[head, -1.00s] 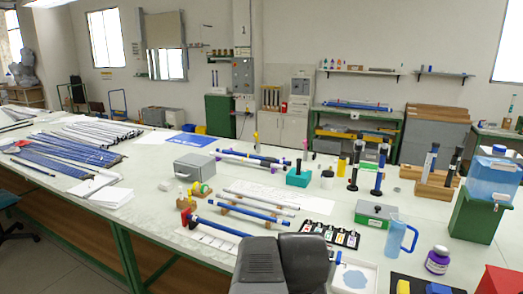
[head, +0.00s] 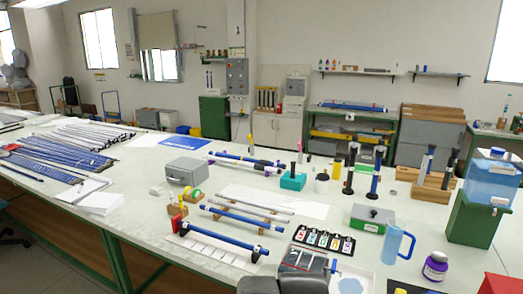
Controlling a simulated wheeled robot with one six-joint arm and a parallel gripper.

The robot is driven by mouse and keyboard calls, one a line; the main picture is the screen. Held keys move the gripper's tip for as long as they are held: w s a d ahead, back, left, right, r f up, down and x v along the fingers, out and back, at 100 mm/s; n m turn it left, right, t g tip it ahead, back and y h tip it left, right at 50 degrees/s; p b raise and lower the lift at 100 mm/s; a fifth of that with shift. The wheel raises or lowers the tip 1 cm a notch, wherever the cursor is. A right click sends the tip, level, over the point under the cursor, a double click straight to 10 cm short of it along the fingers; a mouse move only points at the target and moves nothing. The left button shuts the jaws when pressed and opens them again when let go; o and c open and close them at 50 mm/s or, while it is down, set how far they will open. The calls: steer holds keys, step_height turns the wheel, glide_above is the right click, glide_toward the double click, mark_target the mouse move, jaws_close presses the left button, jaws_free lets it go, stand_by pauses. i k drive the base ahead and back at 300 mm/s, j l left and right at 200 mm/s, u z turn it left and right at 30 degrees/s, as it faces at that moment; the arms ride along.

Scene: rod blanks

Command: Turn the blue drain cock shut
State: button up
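A clear blue water container (head: 490,175) with a blue cap stands on a green box stand (head: 474,217) at the right of the bench. A small pale fitting shows low on its front right side, at the stand's top edge. I cannot make out a blue cock handle on it or whether it is open or shut. Dark grey parts of my arm show at the bottom centre, well to the left of the container and apart from it. My gripper's fingertips are not visible.
A blue jug (head: 398,244), a purple-lidded jar (head: 435,266) and a green-sided box (head: 371,218) stand left of the stand. A red box (head: 500,284) is at the bottom right corner. Rods on racks fill the bench's middle and left.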

mark_target(335, 263)
steer(key=i, duration=0.15)
steer(key=i+j+z, duration=0.2)
steer(key=i+z, duration=0.25)
steer(key=i+j+z, duration=0.2)
steer(key=z, duration=0.25)
